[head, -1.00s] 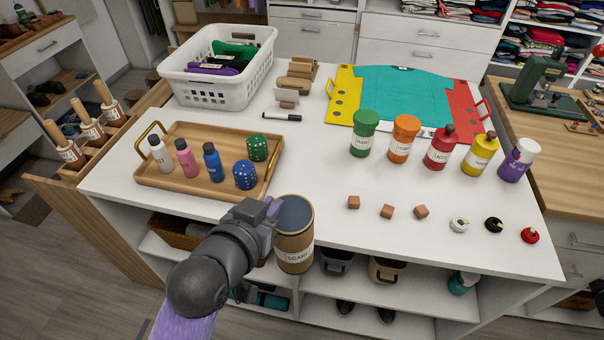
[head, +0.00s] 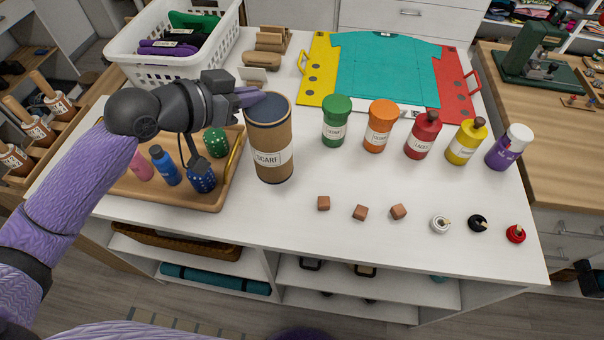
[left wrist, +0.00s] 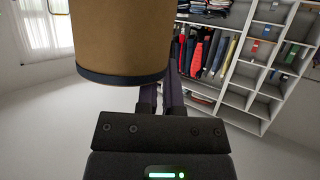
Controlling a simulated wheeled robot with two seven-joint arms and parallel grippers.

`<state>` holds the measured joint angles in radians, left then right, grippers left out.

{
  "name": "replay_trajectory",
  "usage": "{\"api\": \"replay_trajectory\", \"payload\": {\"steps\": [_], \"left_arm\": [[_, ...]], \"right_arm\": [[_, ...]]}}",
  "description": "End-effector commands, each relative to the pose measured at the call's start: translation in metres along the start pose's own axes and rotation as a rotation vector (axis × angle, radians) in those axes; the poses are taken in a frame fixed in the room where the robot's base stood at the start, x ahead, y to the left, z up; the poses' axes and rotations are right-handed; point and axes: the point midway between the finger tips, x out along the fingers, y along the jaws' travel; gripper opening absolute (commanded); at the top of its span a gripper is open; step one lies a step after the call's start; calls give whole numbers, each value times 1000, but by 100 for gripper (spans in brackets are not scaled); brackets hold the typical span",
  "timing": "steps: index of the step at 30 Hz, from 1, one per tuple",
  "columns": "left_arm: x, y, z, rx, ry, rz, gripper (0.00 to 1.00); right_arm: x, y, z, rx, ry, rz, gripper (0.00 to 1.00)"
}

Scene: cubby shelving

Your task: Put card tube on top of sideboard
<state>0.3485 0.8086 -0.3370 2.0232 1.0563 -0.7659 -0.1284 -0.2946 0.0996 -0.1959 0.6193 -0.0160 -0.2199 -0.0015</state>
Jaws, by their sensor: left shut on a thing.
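The card tube (head: 269,146) is a brown cylinder with a dark lid and a white label reading SCARF. It is upright, over the white top of the sideboard (head: 300,225), just right of the wooden tray. My left gripper (head: 250,97) comes in from the left and is shut on the tube near its upper end. In the left wrist view the tube (left wrist: 123,35) fills the upper middle, and the fingers (left wrist: 162,95) reach to it. I cannot tell whether the tube's base touches the top. My right gripper is not in view.
A wooden tray (head: 215,200) with small bottles and dice lies left of the tube. Several labelled bottles (head: 378,127) stand to the right. Small brown blocks (head: 360,212) lie in front. A white basket (head: 125,55) stands at the back left. Bare top surrounds the blocks.

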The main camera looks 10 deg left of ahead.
Motion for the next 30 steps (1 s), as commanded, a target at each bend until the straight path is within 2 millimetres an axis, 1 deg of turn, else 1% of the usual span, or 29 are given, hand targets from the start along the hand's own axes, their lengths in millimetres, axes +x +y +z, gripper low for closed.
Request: {"api": "replay_trajectory", "payload": {"steps": [2, 6, 10, 12, 13, 16, 21, 22, 23, 24, 27, 30], "left_arm": [[4, 0, 9, -3, -3, 1, 0], [18, 0, 43, -6, -4, 1, 0], [27, 0, 65, -4, -3, 0, 0], [34, 0, 80, -5, -3, 1, 0], [36, 0, 85, -5, -2, 0, 0], [39, 0, 94, -1, -1, -1, 0], [39, 0, 93, 1, -1, -1, 0], [39, 0, 93, 1, -1, -1, 12], [39, 0, 93, 0, -2, -1, 18], [39, 0, 93, 0, -2, -1, 27], [39, 0, 93, 0, -1, 0, 46], [39, 0, 92, 0, -1, -1, 46]], "right_arm": [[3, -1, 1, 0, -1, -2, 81], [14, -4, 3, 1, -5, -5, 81], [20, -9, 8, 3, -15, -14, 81], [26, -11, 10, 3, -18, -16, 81], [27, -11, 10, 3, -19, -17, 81], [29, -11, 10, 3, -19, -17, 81], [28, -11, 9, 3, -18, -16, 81], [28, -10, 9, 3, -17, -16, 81], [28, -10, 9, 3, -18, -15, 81], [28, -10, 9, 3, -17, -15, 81], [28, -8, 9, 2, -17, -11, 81], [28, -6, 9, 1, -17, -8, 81]]}}
